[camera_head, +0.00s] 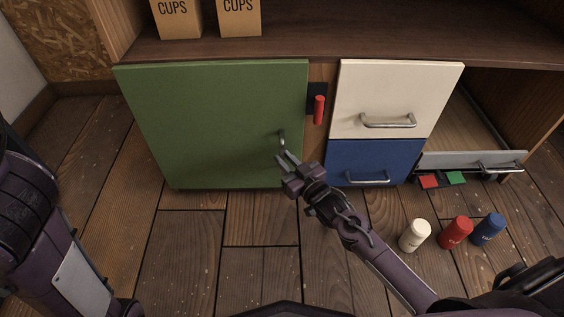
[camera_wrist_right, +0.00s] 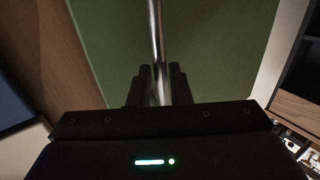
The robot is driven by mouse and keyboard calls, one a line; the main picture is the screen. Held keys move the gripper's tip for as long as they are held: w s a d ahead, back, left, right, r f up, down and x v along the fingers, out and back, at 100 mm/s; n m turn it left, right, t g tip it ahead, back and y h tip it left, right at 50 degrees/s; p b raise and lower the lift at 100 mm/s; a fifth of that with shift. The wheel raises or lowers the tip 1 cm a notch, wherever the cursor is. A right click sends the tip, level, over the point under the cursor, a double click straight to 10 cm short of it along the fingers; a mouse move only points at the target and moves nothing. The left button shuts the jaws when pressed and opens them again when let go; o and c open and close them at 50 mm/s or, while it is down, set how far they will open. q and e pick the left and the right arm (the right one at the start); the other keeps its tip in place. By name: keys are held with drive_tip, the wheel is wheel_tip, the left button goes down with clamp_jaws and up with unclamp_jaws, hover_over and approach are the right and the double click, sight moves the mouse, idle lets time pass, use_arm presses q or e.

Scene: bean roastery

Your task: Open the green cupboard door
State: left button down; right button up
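The green cupboard door (camera_head: 205,115) is on the left of the low cabinet and looks closed, with no gap seen at its edges. Its metal handle (camera_head: 282,138) is near the right edge. My right gripper (camera_head: 286,156) is at the lower end of the handle, its two fingers apart. In the right wrist view the handle bar (camera_wrist_right: 157,40) runs up between the open fingers (camera_wrist_right: 159,88), in front of the green panel (camera_wrist_right: 215,45). I cannot tell whether they touch it. Of my left arm only links show at the left; its gripper is out of view.
A red lever (camera_head: 319,110) sits on the post right of the door. A white drawer (camera_head: 395,90) is above a blue drawer (camera_head: 368,160). A low grey drawer (camera_head: 470,160) is at the right. White (camera_head: 414,236), red (camera_head: 456,232) and blue (camera_head: 488,229) canisters stand on the floor.

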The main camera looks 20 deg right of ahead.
drive_tip(key=shift+x, duration=0.9)
clamp_jaws()
